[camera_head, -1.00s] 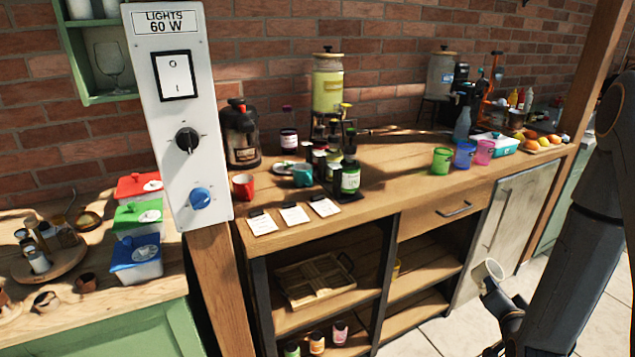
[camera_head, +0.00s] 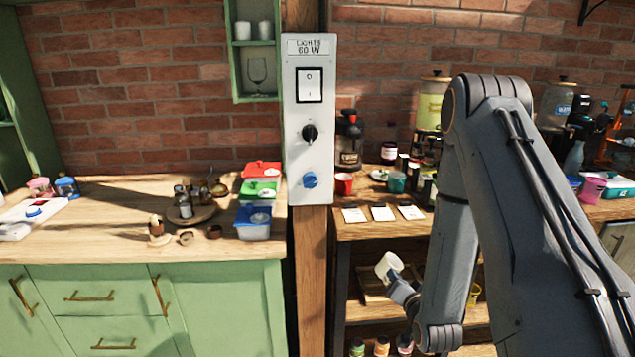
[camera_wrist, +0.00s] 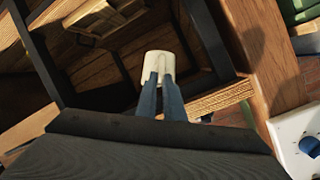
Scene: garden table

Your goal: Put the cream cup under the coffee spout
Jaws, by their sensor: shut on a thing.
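The cream cup (camera_head: 389,264) is held tilted in front of the open shelves, below the wooden counter top. My gripper (camera_head: 399,282) is shut on it. In the wrist view the cup (camera_wrist: 157,64) sits between the blue fingertips (camera_wrist: 158,82), with dark shelf framing and wooden boards behind it. A dark dispenser with a brownish body (camera_head: 349,142) stands on the counter against the brick wall, just right of the lights post. Its spout is too small to make out. A black appliance (camera_head: 582,118) stands farther right, partly hidden; I cannot tell which one has the coffee spout.
A wooden post with a white lights panel (camera_head: 309,120) stands left of the cup. A red cup (camera_head: 343,183), teal cup (camera_head: 397,182) and paper cards (camera_head: 383,213) occupy the counter near the dispenser. The green cabinet's top (camera_head: 110,220) has free room left of the post.

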